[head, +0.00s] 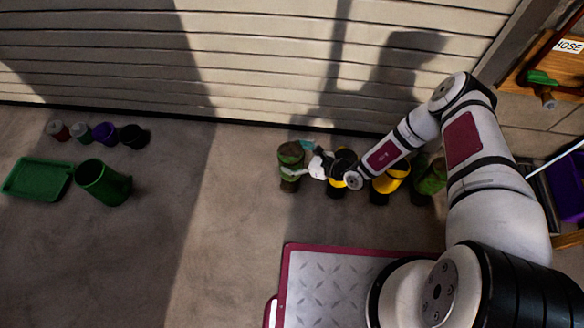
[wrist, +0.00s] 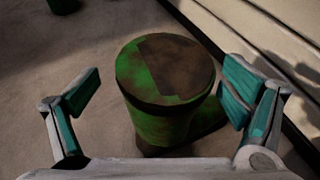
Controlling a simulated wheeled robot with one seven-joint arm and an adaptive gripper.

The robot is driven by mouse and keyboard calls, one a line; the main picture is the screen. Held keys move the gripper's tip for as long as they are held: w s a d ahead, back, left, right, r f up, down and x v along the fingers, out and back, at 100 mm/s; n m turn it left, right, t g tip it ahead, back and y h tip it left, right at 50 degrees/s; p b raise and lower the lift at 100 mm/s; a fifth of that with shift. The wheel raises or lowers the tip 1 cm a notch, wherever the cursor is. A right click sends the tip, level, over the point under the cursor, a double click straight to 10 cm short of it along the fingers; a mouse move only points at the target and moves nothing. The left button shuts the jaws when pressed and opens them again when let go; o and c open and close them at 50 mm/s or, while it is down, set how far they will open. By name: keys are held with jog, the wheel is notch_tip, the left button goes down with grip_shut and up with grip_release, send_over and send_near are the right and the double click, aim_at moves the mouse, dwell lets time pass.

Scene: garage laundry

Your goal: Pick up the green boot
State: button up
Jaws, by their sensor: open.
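A green boot (head: 289,155) with brown patches stands upright on the floor near the shutter door. In the wrist view the boot (wrist: 165,75) is seen from above, with its round, dark brown-and-green top close to the camera. My gripper (head: 299,160) is open, its teal-padded fingers at the boot. In the wrist view the fingers of my gripper (wrist: 160,95) are spread left and right of the boot, with a gap on each side. A second green boot (head: 433,179) stands farther right, partly behind my arm.
Yellow-and-black boots (head: 390,182) stand to the right, under my arm. A green bucket (head: 103,182), a green tray (head: 38,179) and several small pots (head: 105,133) are at the left. The shutter door (head: 260,60) runs behind. The floor between is clear.

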aim_at(287, 152)
jog(key=b+x, duration=0.1)
jog(key=x, duration=0.1)
jog(key=b+x, duration=0.1)
jog(key=shift+w+a+f, duration=0.1)
jog(key=shift+w+a, duration=0.1)
jog(key=shift+w, duration=0.2)
jog(key=c, duration=2.1)
jog(key=shift+o, duration=0.2)
jog(key=shift+r, duration=0.2)
